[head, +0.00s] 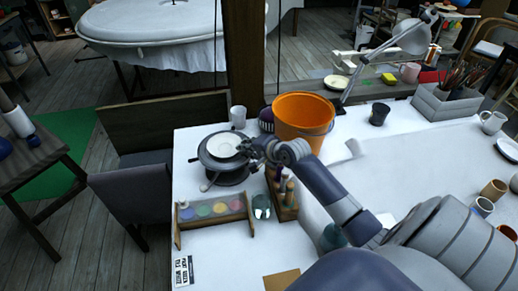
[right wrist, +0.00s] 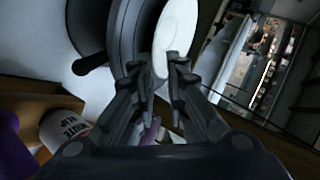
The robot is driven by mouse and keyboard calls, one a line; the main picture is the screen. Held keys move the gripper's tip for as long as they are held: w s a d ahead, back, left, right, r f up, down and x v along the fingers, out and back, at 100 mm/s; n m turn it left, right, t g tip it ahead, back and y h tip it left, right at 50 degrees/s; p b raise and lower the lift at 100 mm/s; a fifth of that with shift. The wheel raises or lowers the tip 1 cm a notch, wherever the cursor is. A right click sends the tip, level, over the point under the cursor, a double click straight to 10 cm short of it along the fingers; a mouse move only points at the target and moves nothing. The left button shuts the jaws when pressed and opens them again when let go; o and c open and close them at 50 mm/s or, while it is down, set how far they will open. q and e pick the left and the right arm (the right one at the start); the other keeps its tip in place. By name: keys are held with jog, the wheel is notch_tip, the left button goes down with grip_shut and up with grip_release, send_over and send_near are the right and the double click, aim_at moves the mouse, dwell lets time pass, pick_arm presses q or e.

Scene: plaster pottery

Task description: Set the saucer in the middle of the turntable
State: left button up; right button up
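The white saucer (head: 224,145) is over the dark grey round turntable (head: 211,163) at the left of the white table. My right gripper (head: 247,147) reaches in from the right and is at the saucer's right rim. In the right wrist view, the saucer (right wrist: 177,32) shows edge-on, with its rim between the close fingertips (right wrist: 166,66). The dark turntable disc (right wrist: 121,28) lies just beside it in that view. I cannot tell whether the saucer touches the turntable. My left gripper is not in view.
An orange bucket (head: 303,118) and a white cup (head: 238,117) stand behind. A paint palette (head: 212,209), a glass jar (head: 261,208) and a wooden rack of bottles (head: 284,201) sit in front. The table's left edge is close to the turntable.

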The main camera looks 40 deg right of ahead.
jog(key=v, duration=0.9)
jog(key=shift+s+r, duration=0.1)
